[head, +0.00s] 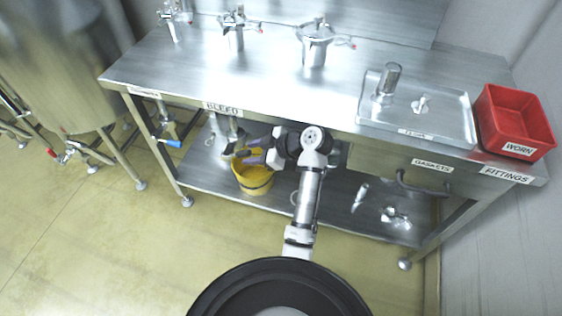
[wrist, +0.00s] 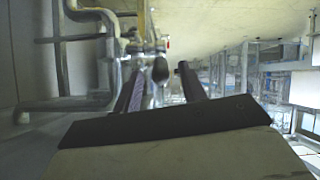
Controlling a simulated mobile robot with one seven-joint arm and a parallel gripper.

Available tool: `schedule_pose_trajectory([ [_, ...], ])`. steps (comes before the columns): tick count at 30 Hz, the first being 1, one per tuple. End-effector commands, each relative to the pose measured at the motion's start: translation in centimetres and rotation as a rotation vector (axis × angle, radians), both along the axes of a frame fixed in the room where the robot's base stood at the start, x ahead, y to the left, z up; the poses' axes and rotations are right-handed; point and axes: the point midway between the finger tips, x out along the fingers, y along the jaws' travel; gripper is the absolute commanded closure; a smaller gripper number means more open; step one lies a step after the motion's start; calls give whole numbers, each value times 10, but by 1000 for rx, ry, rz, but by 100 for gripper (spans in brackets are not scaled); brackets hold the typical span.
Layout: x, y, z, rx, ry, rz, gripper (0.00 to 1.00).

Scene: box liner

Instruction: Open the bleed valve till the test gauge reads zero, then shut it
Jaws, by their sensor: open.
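A label reading BLEED (head: 222,107) is on the table's front edge. Below it, metal pipework (head: 218,128) hangs under the tabletop, partly hidden by my arm. My gripper (head: 246,155) reaches under the table there, above a yellow bucket (head: 255,182). In the wrist view my gripper (wrist: 160,86) is open. A metal valve fitting (wrist: 150,48) with a dark, rounded handle end (wrist: 160,70) shows between the fingers in the picture. I cannot tell whether they touch it. I cannot make out a gauge dial or reading in either view.
Metal pipes (wrist: 62,60) run left of my gripper in the wrist view. The steel table (head: 270,85) carries several metal fittings, a tray (head: 445,125) and a red bin (head: 515,120). The front floor is clear.

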Motion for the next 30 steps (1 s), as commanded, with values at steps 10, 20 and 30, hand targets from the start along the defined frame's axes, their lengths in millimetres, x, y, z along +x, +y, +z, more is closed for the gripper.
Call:
schedule_pose_trajectory([
  [10, -25, -79, -5, 0, 2, -4, 59],
  [20, -35, -108, -2, 1, 3, -1, 59],
  [30, -35, -108, -2, 1, 3, -1, 72],
])
